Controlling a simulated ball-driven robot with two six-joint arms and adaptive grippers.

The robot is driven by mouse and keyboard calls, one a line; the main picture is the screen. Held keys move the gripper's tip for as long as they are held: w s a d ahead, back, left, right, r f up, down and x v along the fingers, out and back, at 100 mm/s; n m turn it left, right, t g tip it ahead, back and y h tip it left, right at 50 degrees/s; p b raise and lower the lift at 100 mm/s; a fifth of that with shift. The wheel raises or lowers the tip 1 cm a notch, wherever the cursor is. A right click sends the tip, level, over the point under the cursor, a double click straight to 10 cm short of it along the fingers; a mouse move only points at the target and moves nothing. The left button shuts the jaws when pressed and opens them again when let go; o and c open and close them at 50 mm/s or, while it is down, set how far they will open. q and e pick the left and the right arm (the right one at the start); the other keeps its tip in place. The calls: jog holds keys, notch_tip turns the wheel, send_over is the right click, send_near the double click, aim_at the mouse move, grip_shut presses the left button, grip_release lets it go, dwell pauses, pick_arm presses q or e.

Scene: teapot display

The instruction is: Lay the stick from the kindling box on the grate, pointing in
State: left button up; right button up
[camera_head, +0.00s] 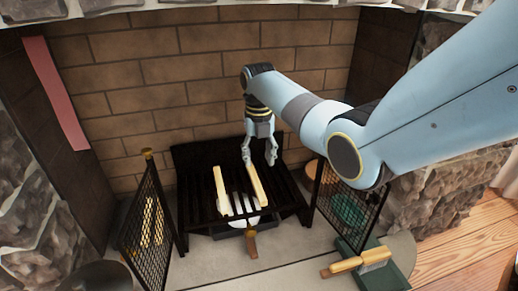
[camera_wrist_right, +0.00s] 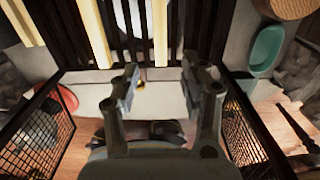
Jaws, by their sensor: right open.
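The black grate (camera_head: 183,160) stands inside the brick fireplace. Two pale yellow sticks lie on it pointing inward, a left stick (camera_head: 221,188) and a right stick (camera_head: 254,184). My left gripper is not in view.
Black mesh screens stand at left (camera_head: 146,222) and right (camera_head: 347,205) of the grate. A pan with a brown handle (camera_head: 252,244) sits beneath it. A teal container (camera_wrist_right: 266,50) and a wooden disc (camera_wrist_right: 288,8) lie to the right. The front hearth is mostly clear.

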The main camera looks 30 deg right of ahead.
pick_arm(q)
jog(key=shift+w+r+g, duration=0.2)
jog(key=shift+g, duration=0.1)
pick_arm(e)
jog(key=shift+r, duration=0.45)
jog(key=s+a+f+m+t, duration=0.1)
jog(key=s+f+m+t, duration=0.1)
jog(key=s+f+m, duration=0.55)
jog(key=s+a+f+m+t, duration=0.1)
jog(key=s+f+m+t, duration=0.3)
jog(key=s+m, duration=0.7)
jog(key=s+a+r+m+t, duration=0.1)
jog(key=s+r+m, duration=0.5)
jog(key=s, duration=0.3)
jog(key=s+a+r+m+t, duration=0.2)
jog(key=s+r+m, duration=0.4)
jog(key=s, duration=0.4)
jog(key=shift+s+a+m+t, duration=0.2)
jog(key=shift+m+t, duration=0.1)
jog(key=shift+m, duration=0.45)
